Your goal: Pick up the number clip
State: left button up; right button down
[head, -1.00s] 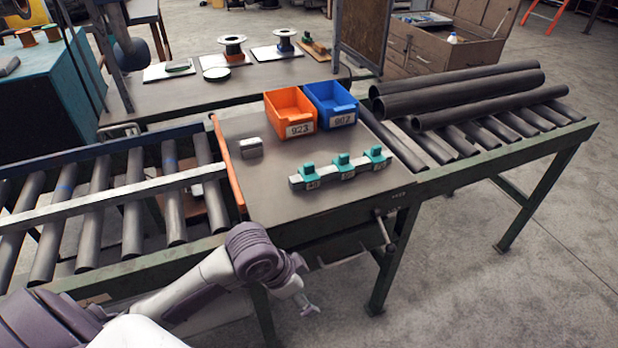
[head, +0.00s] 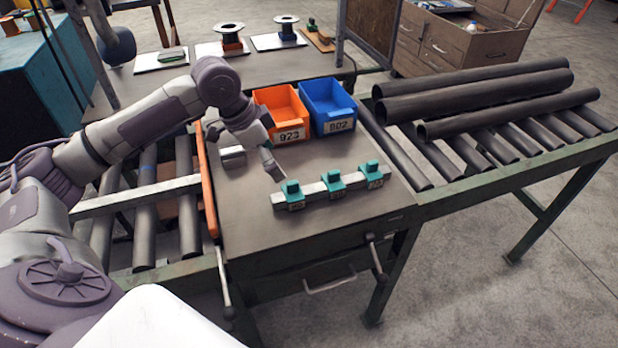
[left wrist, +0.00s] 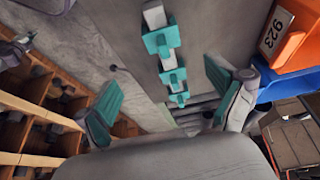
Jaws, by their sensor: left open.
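Three teal number clips sit in a row on a light metal bar (head: 312,189) on the table. In the head view they are the left clip (head: 292,194), the middle clip (head: 333,183) and the right clip (head: 373,173); their small labels are too small to read. My left gripper (head: 270,160) is above the table, just behind the left clip, apart from it. In the left wrist view its teal-padded fingers are spread wide and empty, with the nearest clip (left wrist: 162,40) and the others beyond it showing between and above them. My right gripper is not in view.
An orange bin (head: 280,112) labelled 923 and a blue bin (head: 328,105) stand behind the bar. A small metal block (head: 232,155) lies left, partly hidden by my arm. Dark pipes (head: 480,90) lie on the right rollers. The table front is clear.

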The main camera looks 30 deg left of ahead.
aim_at(291, 183)
pick_arm(q)
jog(key=p+x, duration=0.1)
jog(key=x, duration=0.5)
jog(key=shift+w+d+f, duration=0.1)
jog(key=shift+w+f, duration=0.05)
jog(key=shift+f, duration=0.05)
jog(key=p+x, duration=0.1)
jog(key=x, duration=0.2)
jog(key=shift+w, duration=0.15)
jog(key=x, duration=0.2)
jog(key=shift+w+f, duration=0.15)
jog(key=shift+f, duration=0.15)
jog(key=shift+w+f, duration=0.15)
jog(key=shift+f, duration=0.25)
jog(key=shift+c, duration=0.2)
jog(key=c, duration=1.2)
jog(key=shift+c, duration=0.2)
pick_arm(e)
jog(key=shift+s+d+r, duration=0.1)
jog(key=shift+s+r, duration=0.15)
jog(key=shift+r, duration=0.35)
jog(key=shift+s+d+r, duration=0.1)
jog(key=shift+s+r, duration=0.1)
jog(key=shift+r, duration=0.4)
